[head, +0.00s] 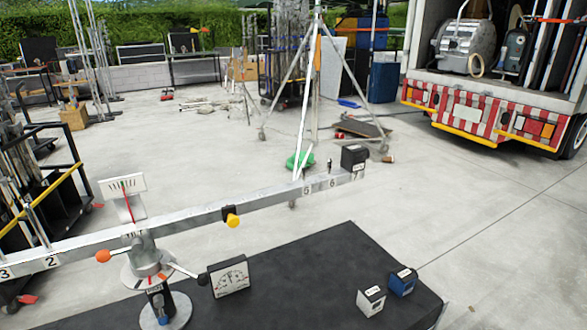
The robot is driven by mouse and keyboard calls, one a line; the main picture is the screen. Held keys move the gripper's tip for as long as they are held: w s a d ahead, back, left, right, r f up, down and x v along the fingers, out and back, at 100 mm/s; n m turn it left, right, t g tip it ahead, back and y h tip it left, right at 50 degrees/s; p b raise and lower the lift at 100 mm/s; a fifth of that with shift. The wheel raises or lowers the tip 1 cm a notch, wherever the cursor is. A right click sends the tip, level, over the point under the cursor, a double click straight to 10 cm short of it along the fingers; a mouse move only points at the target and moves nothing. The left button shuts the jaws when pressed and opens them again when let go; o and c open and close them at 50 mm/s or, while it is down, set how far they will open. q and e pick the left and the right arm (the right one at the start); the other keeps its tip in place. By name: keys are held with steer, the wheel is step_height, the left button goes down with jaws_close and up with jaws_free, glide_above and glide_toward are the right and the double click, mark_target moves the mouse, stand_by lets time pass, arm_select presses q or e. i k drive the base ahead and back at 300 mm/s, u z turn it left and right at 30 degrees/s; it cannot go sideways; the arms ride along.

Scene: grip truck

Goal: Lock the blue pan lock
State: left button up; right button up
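A metal balance-like device stands on a black table (300,270). Its long numbered beam (270,200) rests on a pivot head (145,260) above a round metal base. A small blue part (163,320) shows low on the stand at the bottom edge; it may be the blue pan lock, but I cannot tell whether it is locked. An orange knob (103,256) sticks out left of the pivot and a dark-knobbed lever (203,279) sticks out right. Neither of my grippers is in view.
A yellow knob (233,220) sits on the beam, and a black block (354,158) at its right end. A dial gauge (230,277), a white cube (371,300) and a blue cube (402,282) stand on the table. A tripod (303,90) and a truck (480,110) stand behind.

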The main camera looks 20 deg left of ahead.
mark_target(159, 300)
steer(key=u, duration=0.15)
steer(key=k, duration=0.5)
steer(key=u, duration=0.65)
